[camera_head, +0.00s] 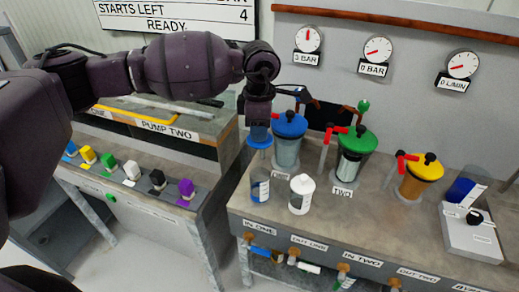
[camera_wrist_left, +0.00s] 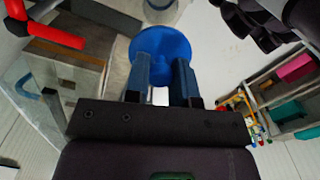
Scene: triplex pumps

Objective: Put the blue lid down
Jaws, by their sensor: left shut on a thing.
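The blue lid (camera_head: 259,138) is held in my left gripper (camera_head: 258,124), which points down over the front-left part of the pump bench. In the left wrist view the lid (camera_wrist_left: 160,48) shows as a round blue disc between the two fingers (camera_wrist_left: 161,90). A clear jar with a blue and white label (camera_head: 260,188) stands upright on the bench below the lid. I cannot tell how large the gap between lid and jar is. My right gripper is not in view.
A lower bench at left carries several coloured switches (camera_head: 131,170). A grey box (camera_head: 470,230) stands at far right.

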